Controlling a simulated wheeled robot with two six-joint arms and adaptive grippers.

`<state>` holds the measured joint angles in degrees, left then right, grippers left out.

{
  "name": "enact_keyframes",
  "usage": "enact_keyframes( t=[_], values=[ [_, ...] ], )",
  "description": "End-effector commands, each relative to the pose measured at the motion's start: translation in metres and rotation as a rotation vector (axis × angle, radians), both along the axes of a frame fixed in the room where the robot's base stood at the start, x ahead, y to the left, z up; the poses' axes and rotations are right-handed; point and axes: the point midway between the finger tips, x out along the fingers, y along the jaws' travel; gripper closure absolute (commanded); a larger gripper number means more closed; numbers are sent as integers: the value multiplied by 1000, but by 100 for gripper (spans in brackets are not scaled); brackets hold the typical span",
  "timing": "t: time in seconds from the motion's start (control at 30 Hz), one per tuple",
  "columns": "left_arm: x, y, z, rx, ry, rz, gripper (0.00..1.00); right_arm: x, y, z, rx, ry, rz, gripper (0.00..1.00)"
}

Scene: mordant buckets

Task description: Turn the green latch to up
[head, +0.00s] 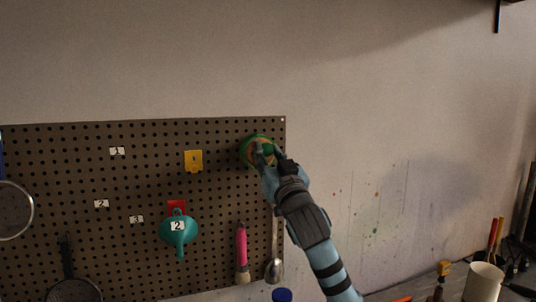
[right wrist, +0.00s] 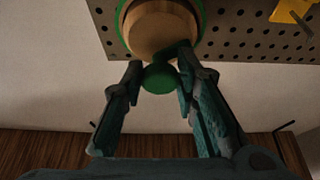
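The green latch (head: 247,149) is a round piece with a green rim and a tan face near the pegboard's upper right corner. In the right wrist view its tan disc (right wrist: 158,28) is at the top, with a green knob (right wrist: 160,78) at its lower edge. My right gripper (head: 267,152) is at the latch and hides part of it in the head view. In the right wrist view, its fingertips (right wrist: 160,70) lie close on both sides of the knob and appear to touch it. My left gripper is not in view.
The pegboard (head: 60,150) also carries a yellow tag (head: 194,161), a teal funnel (head: 179,231), a pink-handled tool (head: 242,250), a spoon (head: 274,268) and strainers. A cream cup (head: 483,283) stands at lower right.

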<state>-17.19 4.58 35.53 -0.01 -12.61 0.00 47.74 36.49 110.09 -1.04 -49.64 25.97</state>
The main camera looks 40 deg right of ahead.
Motion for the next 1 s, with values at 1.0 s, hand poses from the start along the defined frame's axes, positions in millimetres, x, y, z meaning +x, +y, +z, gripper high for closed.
enact_keyframes(
  t=[1.0],
  values=[
    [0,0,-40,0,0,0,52,0,4,-1,483,-173,2,100]
  ],
)
